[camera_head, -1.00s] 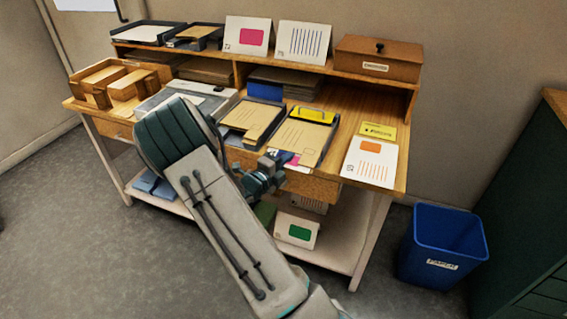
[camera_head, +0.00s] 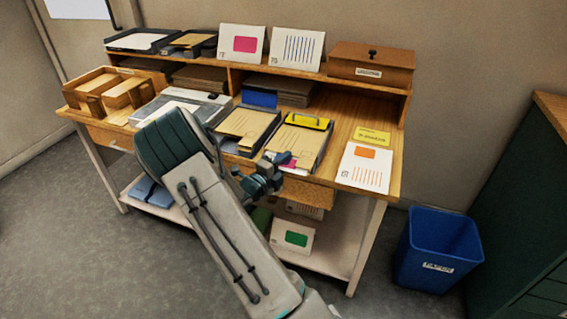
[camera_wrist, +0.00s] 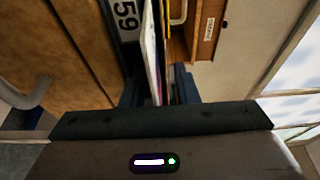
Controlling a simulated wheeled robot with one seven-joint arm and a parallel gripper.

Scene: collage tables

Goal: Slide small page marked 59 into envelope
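My gripper (camera_head: 268,172) is low over the front of the desk, at the near edge of a dark tray. A thin page (camera_wrist: 153,55) stands edge-on between its two fingers, and they look shut on it. In the head view a magenta patch of this page (camera_head: 286,159) shows just beyond the fingers. A "59" mark (camera_wrist: 126,20) shows beside the page in the wrist view; I cannot tell which surface bears it. A tan envelope (camera_head: 291,142) lies in the tray under a yellow clip (camera_head: 308,122). The opening of the envelope and its contact with the page are hidden.
Another tray with tan paper (camera_head: 247,124) lies to the left. A white sheet with an orange patch (camera_head: 365,168) and a yellow card (camera_head: 372,136) lie to the right. A shelf with cards and a wooden box (camera_head: 371,66) stands behind. A blue bin (camera_head: 438,250) is on the floor.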

